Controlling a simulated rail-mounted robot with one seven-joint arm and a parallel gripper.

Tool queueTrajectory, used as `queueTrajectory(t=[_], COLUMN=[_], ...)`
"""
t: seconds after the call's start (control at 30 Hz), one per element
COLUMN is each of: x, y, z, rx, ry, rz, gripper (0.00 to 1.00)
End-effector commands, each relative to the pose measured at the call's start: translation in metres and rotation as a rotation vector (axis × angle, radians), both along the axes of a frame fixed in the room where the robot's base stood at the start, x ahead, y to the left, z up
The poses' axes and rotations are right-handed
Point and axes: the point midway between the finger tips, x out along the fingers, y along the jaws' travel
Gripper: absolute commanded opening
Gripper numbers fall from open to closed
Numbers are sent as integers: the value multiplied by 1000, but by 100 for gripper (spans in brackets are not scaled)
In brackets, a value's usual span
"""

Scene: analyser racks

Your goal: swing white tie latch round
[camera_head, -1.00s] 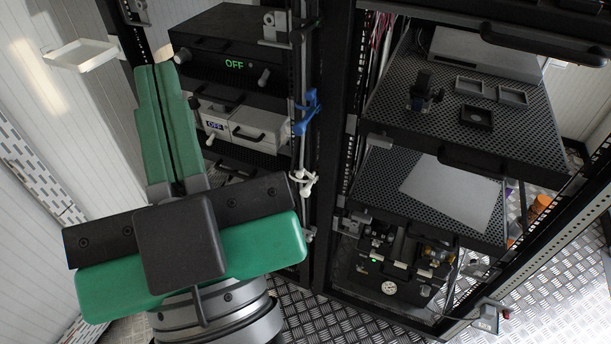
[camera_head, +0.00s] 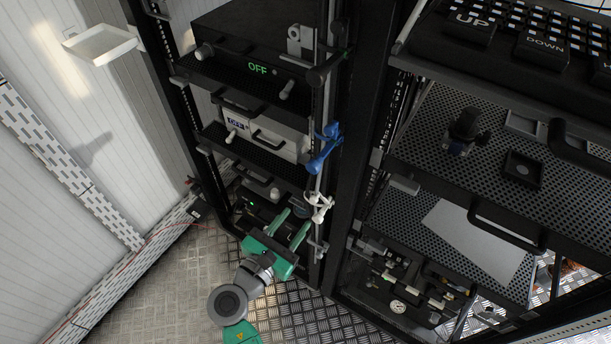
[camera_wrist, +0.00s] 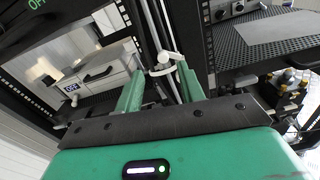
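The white tie latch (camera_head: 318,206) is mounted on the upright rail at the right edge of the left rack, below a blue latch. In the wrist view the white latch (camera_wrist: 166,63) shows just beyond and between the fingertips. My gripper (camera_head: 298,217) is low in front of the left rack, just left of the latch. Its two green fingers are apart and point toward the rack, also in the wrist view (camera_wrist: 158,70). Nothing is between them that I can see gripped. I cannot tell whether a finger touches the latch.
The blue latch (camera_head: 324,148) is above on the same rail. The left rack holds a black unit reading OFF (camera_head: 240,62) and a white unit (camera_head: 262,130) with handles. The right rack has perforated shelves (camera_head: 400,215). Metal floor (camera_head: 160,285) is clear at lower left.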

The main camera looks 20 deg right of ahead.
Motion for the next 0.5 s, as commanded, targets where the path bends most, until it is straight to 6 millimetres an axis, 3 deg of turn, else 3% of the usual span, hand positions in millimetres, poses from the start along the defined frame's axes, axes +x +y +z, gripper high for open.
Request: queueTrajectory(t=[0.23, 0.5], x=[-2, 27], y=[-4, -44], z=[-10, -11], rx=[-93, -88], ry=[86, 82], rz=[-11, -11], gripper=[39, 39])
